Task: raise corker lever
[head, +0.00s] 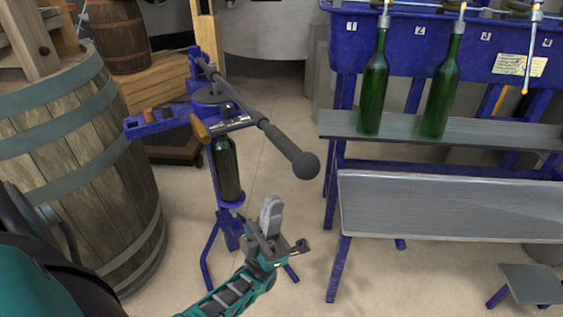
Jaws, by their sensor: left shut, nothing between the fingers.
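The blue floor corker (205,110) stands left of centre on thin blue legs. Its dark grey lever (271,132) slants down to the right and ends in a round knob (305,165). A dark green bottle (226,170) stands upright in the corker on a small blue support. My left gripper (271,208) is shut and empty, pointing up, below and left of the knob and apart from it in the picture. My right gripper is not in view.
A large wooden barrel (75,155) stands close on the left. On the right, a blue filler trough (430,45) has two green bottles (373,90) under its spouts, on a grey shelf. A lower grey bench (440,205) stands in front. Bare floor lies between corker and bench.

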